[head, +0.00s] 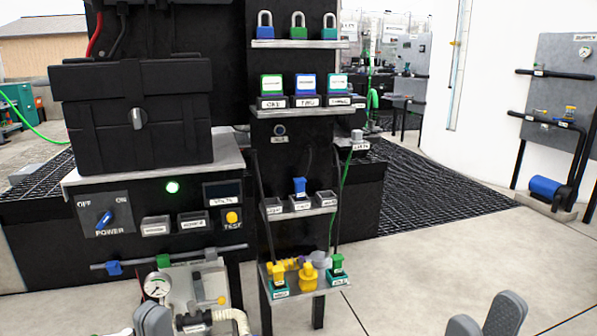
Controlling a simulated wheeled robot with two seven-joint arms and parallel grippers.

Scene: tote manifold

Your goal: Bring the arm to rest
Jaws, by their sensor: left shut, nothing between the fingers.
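My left gripper (150,320) shows at the bottom edge, left of centre, in the head view. Its grey fingers are together with nothing between them, just in front of a panel with a pressure gauge (157,285). My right gripper (486,319) shows at the bottom edge, right of centre. Its two grey fingertips stand apart with only floor visible between them. Both arms are otherwise below the picture.
A black cabinet with a power switch (105,221) and a lit green lamp (173,187) stands ahead on the left. Beside it, narrow shelves hold padlocks (298,27), tagged blocks and yellow valve parts (308,277). Open concrete floor (440,255) lies to the right.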

